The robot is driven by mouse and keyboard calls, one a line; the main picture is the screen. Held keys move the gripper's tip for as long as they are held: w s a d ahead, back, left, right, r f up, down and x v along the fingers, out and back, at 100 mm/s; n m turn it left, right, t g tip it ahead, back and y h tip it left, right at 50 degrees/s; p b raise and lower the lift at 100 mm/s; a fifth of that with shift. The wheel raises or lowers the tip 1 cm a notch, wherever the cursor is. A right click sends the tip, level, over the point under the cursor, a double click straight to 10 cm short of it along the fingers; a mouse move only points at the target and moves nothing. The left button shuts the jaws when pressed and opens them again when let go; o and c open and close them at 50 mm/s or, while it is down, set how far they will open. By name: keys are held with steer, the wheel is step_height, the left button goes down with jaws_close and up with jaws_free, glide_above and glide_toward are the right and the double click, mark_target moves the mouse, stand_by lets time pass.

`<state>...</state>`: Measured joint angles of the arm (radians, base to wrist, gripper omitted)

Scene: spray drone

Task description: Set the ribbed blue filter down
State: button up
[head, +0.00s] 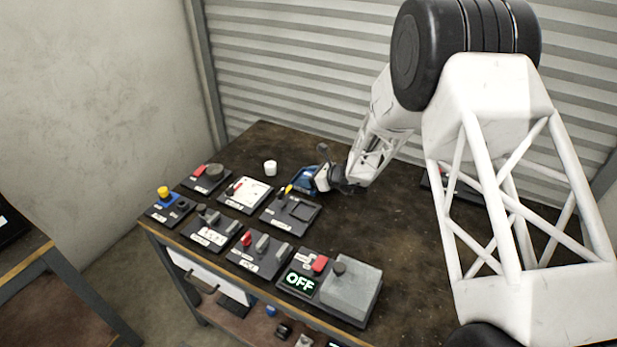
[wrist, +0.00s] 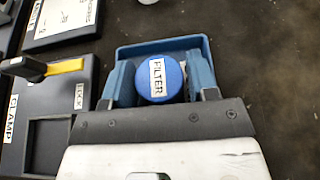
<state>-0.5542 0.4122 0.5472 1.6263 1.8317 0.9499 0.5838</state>
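The blue filter (wrist: 160,78) shows in the wrist view as a round blue top with a white label reading FILTER. My gripper (wrist: 160,84) has a finger close against each side of it and appears shut on it. The filter's lower part and ribs are hidden. A blue open tray (wrist: 158,46) frames the filter and fingers. I cannot tell whether the filter touches the tray's floor. In the head view my gripper (head: 309,181) is low over the table, with the blue tray (head: 299,180) around its tip.
A clamp board (head: 291,213) with a yellow-tipped lever lies left of my gripper. Several other boards and a grey box (head: 352,291) by an OFF display fill the left and front.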

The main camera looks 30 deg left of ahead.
steer(key=shift+r, duration=0.15)
steer(key=shift+d+r, duration=0.2)
steer(key=shift+d, duration=0.25)
steer(key=v, duration=1.1)
stand_by(0.5)
